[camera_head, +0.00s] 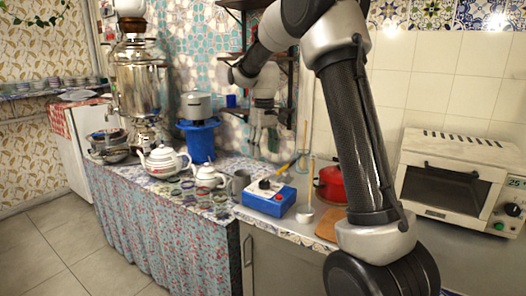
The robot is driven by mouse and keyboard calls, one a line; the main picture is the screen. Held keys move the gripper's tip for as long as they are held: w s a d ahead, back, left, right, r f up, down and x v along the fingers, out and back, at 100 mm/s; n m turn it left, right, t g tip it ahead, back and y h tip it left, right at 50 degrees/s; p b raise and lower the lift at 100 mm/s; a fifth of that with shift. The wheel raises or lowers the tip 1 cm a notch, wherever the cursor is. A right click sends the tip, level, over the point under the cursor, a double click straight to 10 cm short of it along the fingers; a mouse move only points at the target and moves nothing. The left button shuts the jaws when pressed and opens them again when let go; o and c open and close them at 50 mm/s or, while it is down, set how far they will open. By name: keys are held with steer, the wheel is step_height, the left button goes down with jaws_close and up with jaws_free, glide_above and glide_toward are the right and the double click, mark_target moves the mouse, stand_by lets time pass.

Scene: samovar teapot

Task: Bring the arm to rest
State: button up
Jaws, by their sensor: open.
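My arm rises from the lower right, bends at the top of the picture and reaches back to the left over the counter. My gripper (267,138) hangs from its end, fingers downward, in front of the tiled back wall. It is open, and I see nothing between its fingers. It is above and behind the blue hot plate (265,198), apart from the things on the counter. The large metal samovar (140,85) stands to the left.
A silver pot (196,105) sits on a blue burner (200,142). Several small glasses (188,190) and a grey mug (239,183) crowd the counter front. A red pot (333,184) and a toaster oven (458,185) stand right. Wall shelves (246,5) are near my arm.

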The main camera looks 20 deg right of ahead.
steer(key=s+r+m+t, duration=0.1)
steer(key=s+r+t, duration=0.1)
steer(key=s, duration=1.5)
steer(key=s+d+r+m+t, duration=0.1)
steer(key=s+r+t, duration=0.1)
steer(key=s, duration=1.5)
steer(key=shift+r, duration=0.65)
